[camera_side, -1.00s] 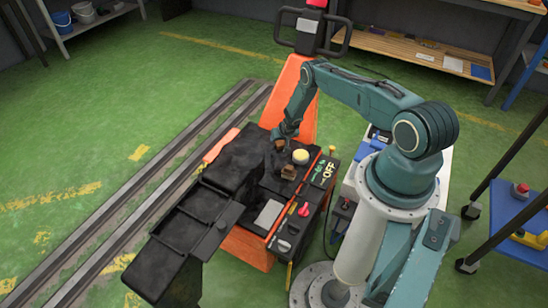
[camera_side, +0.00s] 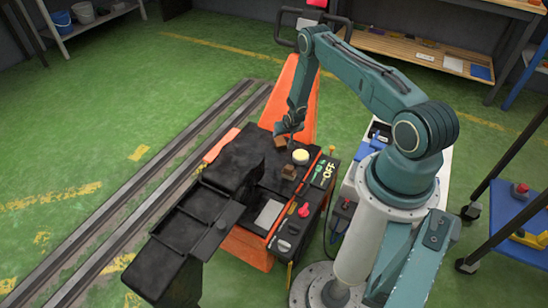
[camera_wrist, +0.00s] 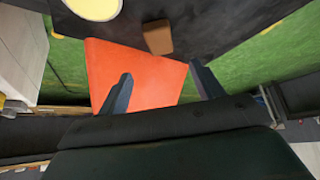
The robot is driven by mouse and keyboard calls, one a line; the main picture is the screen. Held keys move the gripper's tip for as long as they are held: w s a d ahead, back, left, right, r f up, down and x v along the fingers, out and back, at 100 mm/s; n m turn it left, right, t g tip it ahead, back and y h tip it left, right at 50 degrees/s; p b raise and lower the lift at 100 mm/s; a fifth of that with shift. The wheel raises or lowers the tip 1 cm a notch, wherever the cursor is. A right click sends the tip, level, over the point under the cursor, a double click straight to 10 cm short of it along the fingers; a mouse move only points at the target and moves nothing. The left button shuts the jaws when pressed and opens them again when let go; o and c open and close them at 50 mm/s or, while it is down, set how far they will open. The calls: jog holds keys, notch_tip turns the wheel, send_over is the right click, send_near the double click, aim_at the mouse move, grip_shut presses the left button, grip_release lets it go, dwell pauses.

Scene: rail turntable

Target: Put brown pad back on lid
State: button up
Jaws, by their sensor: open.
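A small brown pad (camera_side: 280,142) lies on the black top of the machine, which seems to be the lid (camera_side: 265,180), near its far edge. A second brown block (camera_side: 288,172) stands nearer, below the pale yellow disc (camera_side: 300,157). My gripper (camera_side: 290,131) is just above and right of the far pad, apart from it. In the wrist view my gripper's fingers (camera_wrist: 160,70) are spread with nothing between them. One brown pad (camera_wrist: 158,37) lies beyond the fingertips on the black surface, near its edge; the yellow disc (camera_wrist: 95,8) is cut off at the top.
The orange upright (camera_side: 296,95) rises behind the black top. A red knob (camera_side: 304,210) and an "OFF" marking (camera_side: 327,172) are on the right side. Black trays (camera_side: 195,215) extend front left, beside the rails (camera_side: 130,205). Green floor lies open at the left.

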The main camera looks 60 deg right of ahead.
jog(key=shift+s+a+r, duration=0.1)
jog(key=shift+a+r, duration=0.05)
jog(key=shift+r, duration=0.1)
dwell(0.5)
